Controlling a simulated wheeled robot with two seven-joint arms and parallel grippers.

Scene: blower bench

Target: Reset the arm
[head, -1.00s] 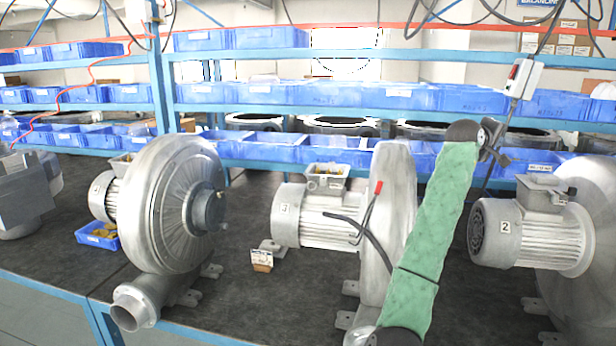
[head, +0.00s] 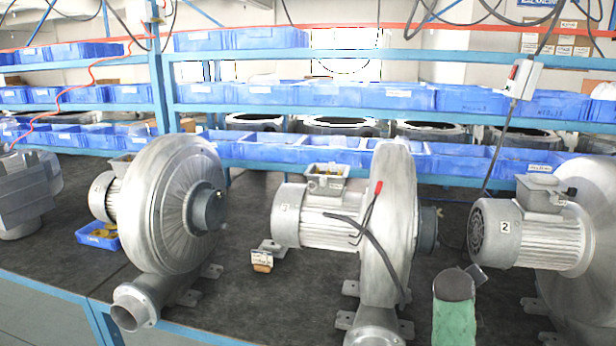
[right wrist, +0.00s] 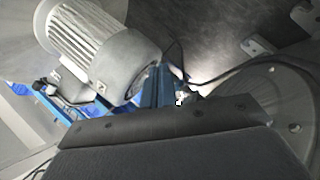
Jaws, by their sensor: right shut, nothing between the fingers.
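A grey blower (head: 345,220) with a finned motor stands in the middle of the bench. A second blower (head: 170,205) stands to its left, and a third (head: 535,230) with a "2" label stands to the right. My right arm shows only as a short green-sleeved link at the bottom of the head view, between the middle and right blowers. In the right wrist view, the dark body of my right gripper (right wrist: 178,101) fills the bottom. It is shut and empty, its fingers mostly hidden. A finned motor (right wrist: 95,40) is beyond it. My left gripper is out of view.
The dark bench top (head: 285,310) has free room between the left and middle blowers. A small blue tray (head: 85,236) and a small labelled block (head: 262,261) are on it. Shelves of blue bins (head: 300,150) line the back. A black cable lies along the middle blower.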

